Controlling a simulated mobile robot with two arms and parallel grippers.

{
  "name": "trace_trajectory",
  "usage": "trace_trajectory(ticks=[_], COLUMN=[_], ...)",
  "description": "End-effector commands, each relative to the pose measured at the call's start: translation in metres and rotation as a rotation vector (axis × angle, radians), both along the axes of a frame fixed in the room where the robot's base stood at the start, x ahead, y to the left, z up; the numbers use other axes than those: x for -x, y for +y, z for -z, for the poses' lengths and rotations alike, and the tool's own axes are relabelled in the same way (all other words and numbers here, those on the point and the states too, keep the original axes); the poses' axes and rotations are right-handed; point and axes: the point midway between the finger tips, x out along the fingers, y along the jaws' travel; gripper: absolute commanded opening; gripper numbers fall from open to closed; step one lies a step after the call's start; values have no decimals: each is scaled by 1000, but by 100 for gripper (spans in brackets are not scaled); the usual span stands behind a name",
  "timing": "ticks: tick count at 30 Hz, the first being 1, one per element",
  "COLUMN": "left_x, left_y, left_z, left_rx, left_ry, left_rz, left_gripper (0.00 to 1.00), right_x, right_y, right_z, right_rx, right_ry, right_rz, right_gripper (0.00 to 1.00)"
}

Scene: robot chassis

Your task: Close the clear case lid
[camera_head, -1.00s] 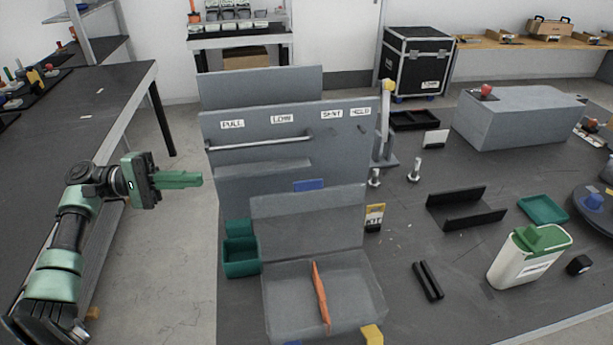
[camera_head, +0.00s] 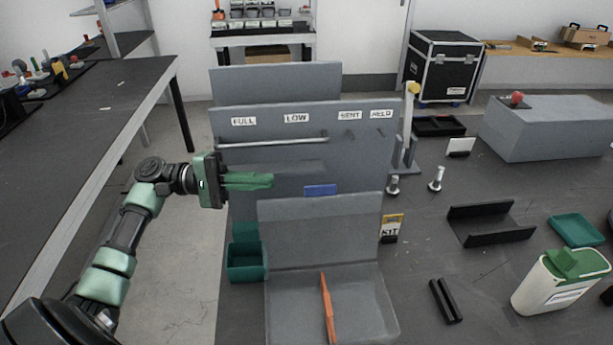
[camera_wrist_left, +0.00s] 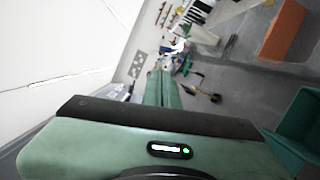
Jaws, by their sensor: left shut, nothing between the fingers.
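The clear case stands open at the front of the table in the head view. Its see-through lid (camera_head: 318,228) stands upright at the back of its base (camera_head: 365,310). An orange divider-like piece (camera_head: 327,308) lies inside the base. My left gripper (camera_head: 268,181) is shut and empty. It is at the left, above and beside the lid's upper left, apart from it as far as I can tell. In the left wrist view its green fingers (camera_wrist_left: 160,90) are together, pointing away. My right gripper is not in view.
Behind the lid stands a grey panel (camera_head: 290,150) with labels and a rail. A teal bin (camera_head: 246,262) is left of the case. A black tray (camera_head: 490,225), a white container (camera_head: 560,285) and a black slotted block (camera_head: 446,300) are at the right.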

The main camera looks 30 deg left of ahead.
Motion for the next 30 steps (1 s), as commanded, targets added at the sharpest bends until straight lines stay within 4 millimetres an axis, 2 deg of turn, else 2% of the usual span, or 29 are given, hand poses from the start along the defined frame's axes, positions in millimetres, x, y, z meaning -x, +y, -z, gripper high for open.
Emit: trace_trajectory(ticks=[6,13,19,30], left_x=[-19,-33,-37,-37], left_y=[-44,-76,-86,-86], left_z=[-6,-7,-6,-6], left_rx=[0,0,-1,-2], left_ry=[-1,0,-1,-2], left_rz=[2,2,0,0], left_gripper=[0,0,0,0], right_x=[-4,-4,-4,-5], right_y=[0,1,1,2], right_z=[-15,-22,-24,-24], right_rx=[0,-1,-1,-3], right_ry=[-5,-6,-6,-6], right_rz=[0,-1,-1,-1], right_gripper=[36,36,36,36])
